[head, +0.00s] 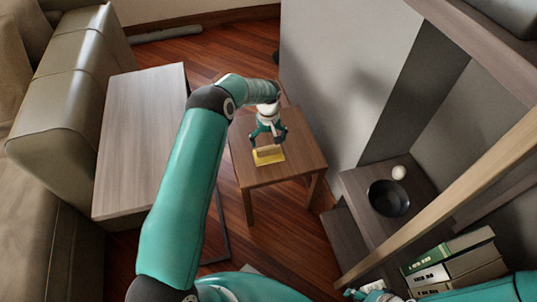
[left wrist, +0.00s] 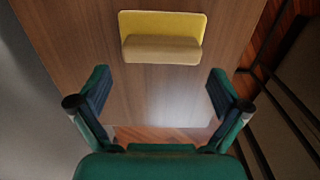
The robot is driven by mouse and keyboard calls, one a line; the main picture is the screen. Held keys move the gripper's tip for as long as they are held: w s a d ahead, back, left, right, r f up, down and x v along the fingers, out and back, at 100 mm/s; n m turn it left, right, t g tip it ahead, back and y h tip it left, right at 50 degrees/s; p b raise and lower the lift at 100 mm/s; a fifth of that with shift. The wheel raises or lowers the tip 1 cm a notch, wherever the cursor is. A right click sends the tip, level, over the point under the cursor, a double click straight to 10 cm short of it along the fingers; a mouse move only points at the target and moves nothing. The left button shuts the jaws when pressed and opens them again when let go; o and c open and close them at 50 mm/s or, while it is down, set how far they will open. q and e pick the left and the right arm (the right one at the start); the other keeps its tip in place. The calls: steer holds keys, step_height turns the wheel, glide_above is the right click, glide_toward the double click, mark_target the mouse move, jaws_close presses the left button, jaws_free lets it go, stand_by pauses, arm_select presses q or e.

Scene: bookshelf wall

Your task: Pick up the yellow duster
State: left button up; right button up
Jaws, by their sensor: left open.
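The yellow duster (head: 269,156) lies on the small square wooden side table (head: 296,162). In the left wrist view the duster (left wrist: 162,23) is a flat yellow pad with a tan block on it, near the top of the picture. My left gripper (head: 268,137) is above the table, close to the duster. In the left wrist view its two fingers (left wrist: 158,82) are spread wide with nothing between them, and the duster shows beyond them. My right arm is at the lower right of the head view; a small part of what seems its gripper (head: 362,292) shows at the bottom edge.
A larger wooden table (head: 140,130) and a grey-green sofa (head: 75,80) are on the left. A pale partition (head: 340,70) stands right of the side table. A shelf unit on the right holds a dark bowl (head: 388,198), a white ball (head: 399,172) and binders (head: 455,260).

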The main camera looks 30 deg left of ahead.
mark_target(268, 147)
arm_select(q)
steer(key=f, duration=0.5)
steer(key=shift+s+d+f+b, duration=0.1)
steer(key=shift+s+d+b, duration=0.1)
steer(key=shift+s+b, duration=0.1)
steer(key=c, duration=0.9)
steer(key=shift+c, duration=0.2)
